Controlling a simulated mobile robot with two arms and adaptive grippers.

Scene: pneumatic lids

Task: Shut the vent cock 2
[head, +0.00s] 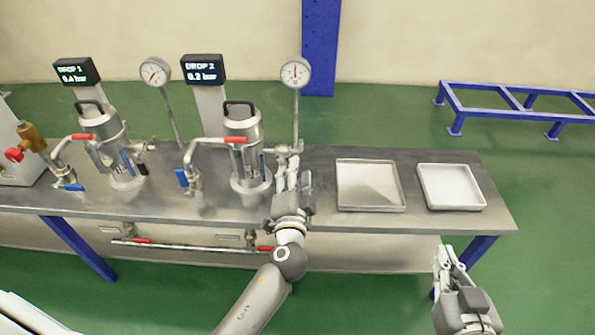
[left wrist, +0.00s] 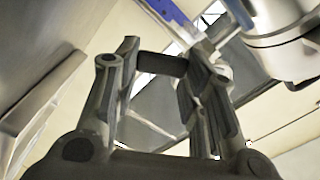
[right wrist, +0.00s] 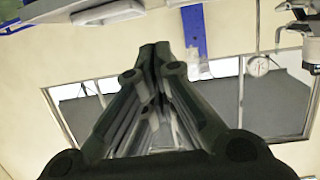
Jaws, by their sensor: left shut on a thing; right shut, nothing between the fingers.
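My left gripper (head: 291,170) is at the right side of the drop 2 vessel (head: 243,135), just below a grey pipe fitting (head: 284,149) at the foot of the gauge post. Its fingers, apart in the left wrist view (left wrist: 158,65), are shut on a small dark part that spans between them. The gripper hides much of that spot, so I cannot tell whether this part is the vent cock 2 lever. Left of the vessel are a red lever (head: 236,140) and a blue lever (head: 182,178). My right gripper (head: 446,258) is shut and empty in front of the bench's right end.
The drop 1 vessel (head: 103,130) with its own levers stands on the left of the steel bench (head: 320,218). Two shallow trays (head: 369,208) (head: 450,206) lie at the right. The drop 2 display (head: 204,69) reads 0.2 bar; its gauge (head: 295,72) stands behind my left gripper.

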